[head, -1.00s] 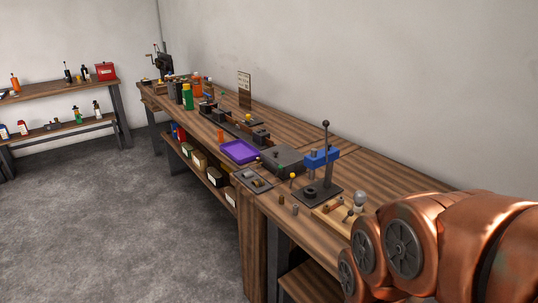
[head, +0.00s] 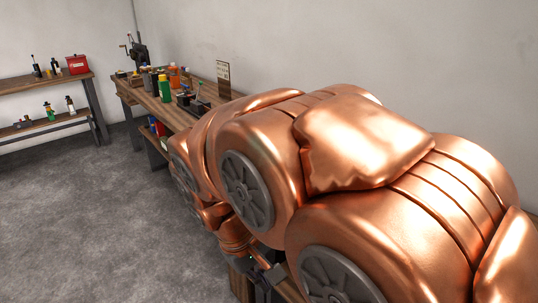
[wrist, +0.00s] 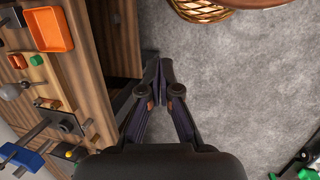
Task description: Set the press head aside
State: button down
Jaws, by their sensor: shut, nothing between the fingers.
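In the wrist view, a blue block on a dark press (wrist: 22,158), which may be the press head, shows at the lower left edge, partly cut off by the frame. A grey rod and dark plate (wrist: 66,124) lie beside it on the bench. My gripper (wrist: 160,66) is shut and empty, its fingertips together over the bench's edge and the floor, to the right of the press and apart from it. In the head view, my copper arm hides the press and most of the bench near it.
A wicker basket (wrist: 200,10) is at the top of the wrist view. Grey floor (wrist: 245,85) is open to the right. Bottles and a red box (head: 77,64) stand further back.

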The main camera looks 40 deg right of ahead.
jog(key=w+d+r+m+g+h+b, duration=0.2)
jog(key=w+d+h+b, duration=0.55)
jog(key=w+d, duration=1.2)
jog(key=w+d+h+b, duration=0.3)
jog(key=w+h, duration=0.1)
jog(key=w, duration=0.5)
jog(key=w+d+h+b, duration=0.3)
jog(key=w, duration=0.7)
jog(key=shift+m, duration=0.3)
jog(key=s+d, duration=0.1)
jog(key=d, duration=0.2)
jog(key=s+d, duration=0.2)
jog(key=d, duration=0.1)
jog(key=s+d, duration=0.2)
jog(key=d, duration=0.1)
jog(key=shift+d+f+p, duration=0.1)
jog(key=shift+f+p, duration=0.05)
jog(key=shift+p, duration=0.2)
jog(key=shift+s, duration=0.85)
jog(key=shift+g, duration=0.4)
